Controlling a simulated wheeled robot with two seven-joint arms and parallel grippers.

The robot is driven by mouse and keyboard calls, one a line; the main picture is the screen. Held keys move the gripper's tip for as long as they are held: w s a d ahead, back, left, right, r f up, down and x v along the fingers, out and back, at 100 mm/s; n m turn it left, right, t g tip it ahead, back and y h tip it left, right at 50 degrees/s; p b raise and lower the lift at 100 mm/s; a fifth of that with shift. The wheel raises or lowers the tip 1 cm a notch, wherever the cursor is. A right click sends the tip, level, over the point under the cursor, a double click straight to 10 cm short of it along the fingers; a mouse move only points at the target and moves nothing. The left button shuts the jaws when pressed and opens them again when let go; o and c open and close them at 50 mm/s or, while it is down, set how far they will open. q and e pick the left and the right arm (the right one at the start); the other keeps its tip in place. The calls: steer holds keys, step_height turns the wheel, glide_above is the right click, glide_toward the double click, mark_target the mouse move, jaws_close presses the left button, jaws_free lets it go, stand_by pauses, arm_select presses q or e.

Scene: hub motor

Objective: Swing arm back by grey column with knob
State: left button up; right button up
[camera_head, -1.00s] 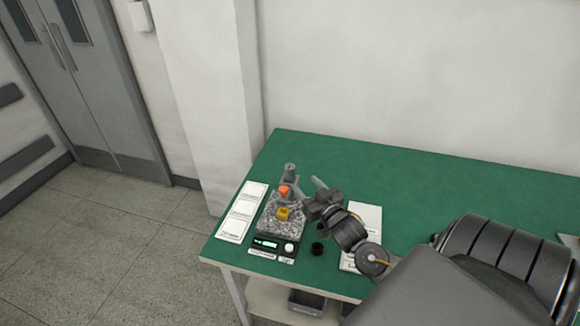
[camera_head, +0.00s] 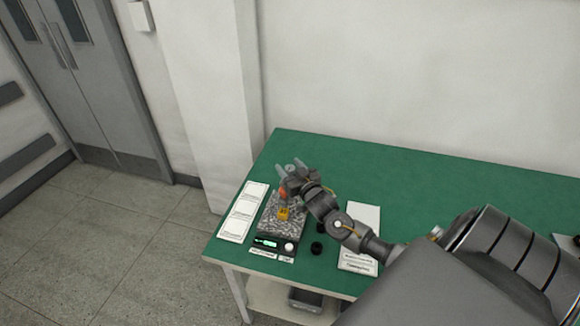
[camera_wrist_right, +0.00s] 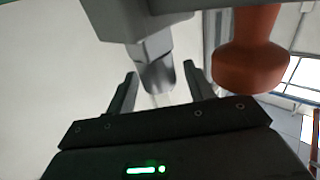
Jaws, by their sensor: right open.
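My right gripper (camera_head: 291,169) is at the back of the stone-grey block (camera_head: 272,226) on the green table, beside the orange knob (camera_head: 283,193). In the right wrist view my right gripper (camera_wrist_right: 160,84) is open, its two fingers apart. A grey part of the column and arm (camera_wrist_right: 155,55) shows beyond and between the fingertips. I cannot tell whether the fingers touch it. The orange knob (camera_wrist_right: 250,52) hangs close to the right of the fingers there. A yellow part (camera_head: 284,213) sits on the block. The gripper partly hides the column in the head view. My left gripper is not in view.
A small display box (camera_head: 268,243) with a green screen and a white dial stands at the block's front. Black round parts (camera_head: 317,248) lie to its right. White sheets lie left (camera_head: 242,212) and right (camera_head: 362,222). The table's right rear is clear.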

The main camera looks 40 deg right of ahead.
jaws_close()
stand_by(0.3)
